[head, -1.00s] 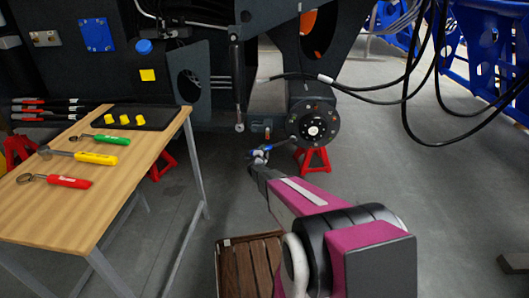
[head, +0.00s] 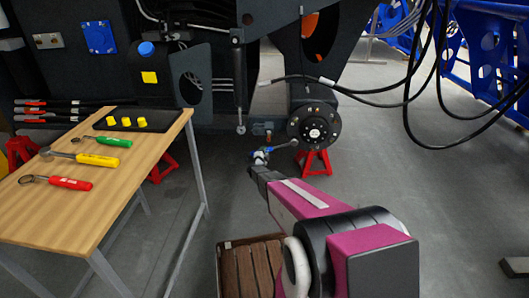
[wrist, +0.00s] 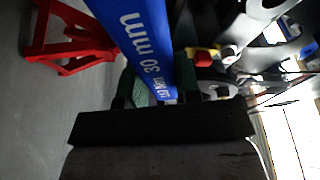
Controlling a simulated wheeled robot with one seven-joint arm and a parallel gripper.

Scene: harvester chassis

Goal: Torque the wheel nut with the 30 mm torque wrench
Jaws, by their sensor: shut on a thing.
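The blue 30 mm torque wrench (wrist: 145,40) runs up through the wrist view, with "30 mm" printed on it. My gripper (wrist: 162,90) is shut on it, with green pads on either side. In the head view my gripper (head: 260,157) is low in front of the wheel hub, and the wrench (head: 284,146) reaches from it to the right toward the hub. The round dark wheel hub (head: 314,126) has a ring of studs or nuts around a light centre. Which nut is the wheel nut, and whether the wrench touches the hub, I cannot tell.
A wooden table (head: 60,215) at left holds green, yellow and red-handled wrenches and a black tray (head: 165,118) with yellow pieces. A red stand (head: 314,161) is under the hub; it also shows in the wrist view (wrist: 65,40). Black hoses hang at right. Floor at right is mostly clear.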

